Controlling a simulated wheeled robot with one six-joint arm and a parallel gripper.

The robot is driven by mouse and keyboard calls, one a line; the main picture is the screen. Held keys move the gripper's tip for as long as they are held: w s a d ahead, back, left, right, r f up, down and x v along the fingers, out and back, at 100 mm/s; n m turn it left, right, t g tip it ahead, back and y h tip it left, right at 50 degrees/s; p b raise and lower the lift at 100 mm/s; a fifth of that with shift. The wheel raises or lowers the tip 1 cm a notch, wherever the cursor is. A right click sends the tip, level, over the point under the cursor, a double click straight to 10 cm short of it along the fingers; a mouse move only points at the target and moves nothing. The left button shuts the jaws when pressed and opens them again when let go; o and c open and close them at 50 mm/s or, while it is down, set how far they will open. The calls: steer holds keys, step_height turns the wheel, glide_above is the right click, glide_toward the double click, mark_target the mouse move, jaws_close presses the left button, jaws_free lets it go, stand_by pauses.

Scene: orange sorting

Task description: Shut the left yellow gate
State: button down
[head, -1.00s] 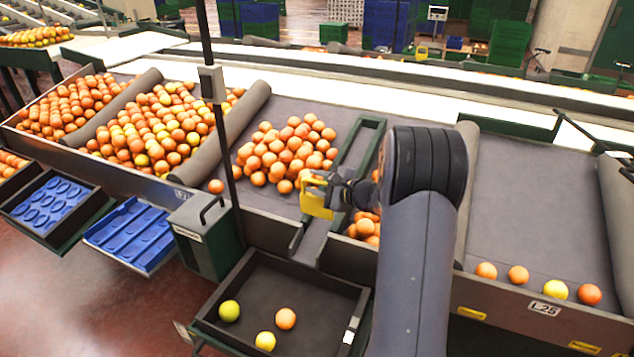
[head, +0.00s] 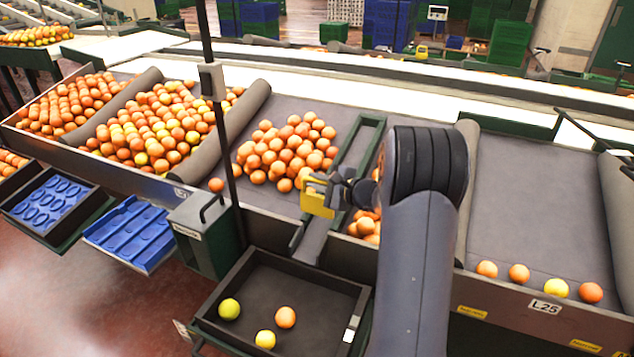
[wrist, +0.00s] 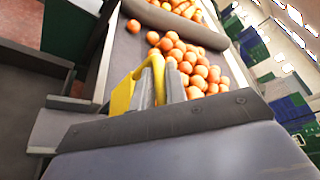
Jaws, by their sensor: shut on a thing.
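The left yellow gate (head: 316,199) is a small yellow plate with a handle at the front edge of the sorting table, beside a pile of oranges (head: 285,150). My gripper (head: 338,191) is shut on the gate's handle. In the wrist view the yellow gate (wrist: 124,96) stands at the left of the fingers, and its curved handle passes between the fingertips (wrist: 158,88). The lower part of the gate and its exact closeness to the chute opening are partly hidden by my fingers.
A dark tray (head: 255,300) with one green-yellow, one yellow and one orange fruit stands below. A narrow chute (head: 314,240) leads down from the gate. More oranges (head: 366,226) lie behind my arm. A dark upright post (head: 222,130) stands to the left.

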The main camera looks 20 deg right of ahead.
mark_target(318, 203)
steer(key=shift+s+f+b, duration=0.1)
steer(key=shift+f+b, duration=3.85)
steer(key=shift+b, duration=0.35)
steer(key=c, duration=1.5)
jaws_free()
steer(key=shift+o, duration=0.2)
steer(key=shift+d+r, duration=0.1)
steer(key=shift+d, duration=0.05)
steer(key=v, duration=1)
steer(key=shift+s+b, duration=0.3)
steer(key=shift+b, duration=0.05)
steer(key=shift+w+d, duration=0.1)
